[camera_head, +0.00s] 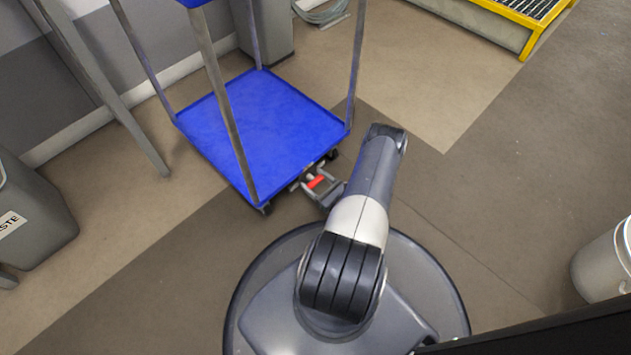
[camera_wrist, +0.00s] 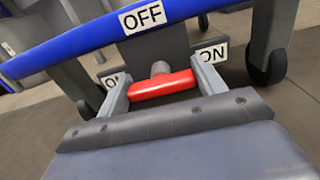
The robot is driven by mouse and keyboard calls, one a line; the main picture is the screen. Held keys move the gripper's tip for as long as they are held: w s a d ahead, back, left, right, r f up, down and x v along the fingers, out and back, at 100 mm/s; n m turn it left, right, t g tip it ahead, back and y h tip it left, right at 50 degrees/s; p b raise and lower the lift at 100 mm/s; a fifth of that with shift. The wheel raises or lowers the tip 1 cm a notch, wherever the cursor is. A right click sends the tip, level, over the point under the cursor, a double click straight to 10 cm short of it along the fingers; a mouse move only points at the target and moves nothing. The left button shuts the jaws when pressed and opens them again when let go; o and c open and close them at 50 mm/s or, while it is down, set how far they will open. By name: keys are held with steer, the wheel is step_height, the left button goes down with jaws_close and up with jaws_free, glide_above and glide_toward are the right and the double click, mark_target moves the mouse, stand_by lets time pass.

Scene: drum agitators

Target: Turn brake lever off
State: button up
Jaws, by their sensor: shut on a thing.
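The red brake lever (camera_wrist: 162,85) sits below the blue cart's edge, lying nearly level across the wrist view. My gripper (camera_wrist: 160,88) is shut on the lever, with one finger at each end of it. A grey round pivot shows just behind the lever. An OFF label (camera_wrist: 143,17) is above it and an ON label (camera_wrist: 212,54) is to its right; another label at the left is partly hidden by a finger. In the head view the red lever (camera_head: 316,181) and my gripper (camera_head: 318,185) show small at the cart's near lower edge.
The blue cart (camera_head: 262,125) stands on casters, with a caster (camera_wrist: 267,62) right of my gripper. A grey waste bin (camera_head: 38,225) is at the left and a white drum (camera_head: 603,262) at the right. Open floor lies right of the cart, before a yellow-framed platform (camera_head: 528,42).

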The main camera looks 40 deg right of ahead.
steer(key=shift+m, duration=0.3)
steer(key=m, duration=0.3)
steer(key=shift+m, duration=0.3)
steer(key=m, duration=0.4)
steer(key=shift+d+m, duration=0.1)
steer(key=shift+m, duration=0.2)
steer(key=m, duration=0.4)
steer(key=shift+f, duration=0.1)
steer(key=shift+f+m, duration=0.1)
steer(key=shift+m, duration=2.4)
steer(key=o, duration=1)
steer(key=shift+d, duration=0.1)
